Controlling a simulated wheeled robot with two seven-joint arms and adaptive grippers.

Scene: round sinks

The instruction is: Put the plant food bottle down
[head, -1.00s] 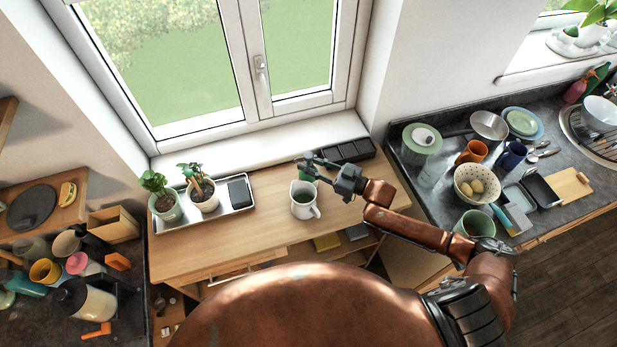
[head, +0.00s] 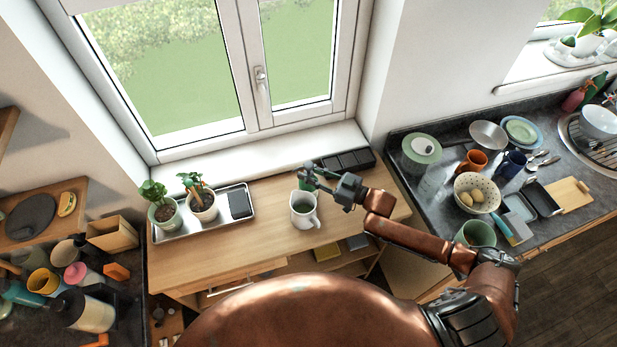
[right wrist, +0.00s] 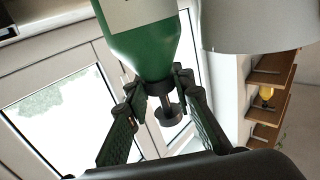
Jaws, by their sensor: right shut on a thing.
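The plant food bottle is green with a pale label; it fills the top of the right wrist view (right wrist: 148,45). In the head view only a small green part (head: 306,184) shows behind the white jug (head: 304,210). My right gripper (head: 312,174) is shut on the bottle near its narrow dark end, with the fingers (right wrist: 160,88) either side in the wrist view. The bottle is over or on the back of the wooden counter (head: 250,235); I cannot tell whether its base touches. My left gripper is not in view.
Left of the jug, a metal tray (head: 180,235) holds two potted plants and a dark box. A black compartment tray (head: 345,160) lies behind my gripper by the window sill. The wooden top between tray and jug is clear. Crockery crowds the dark counter at right.

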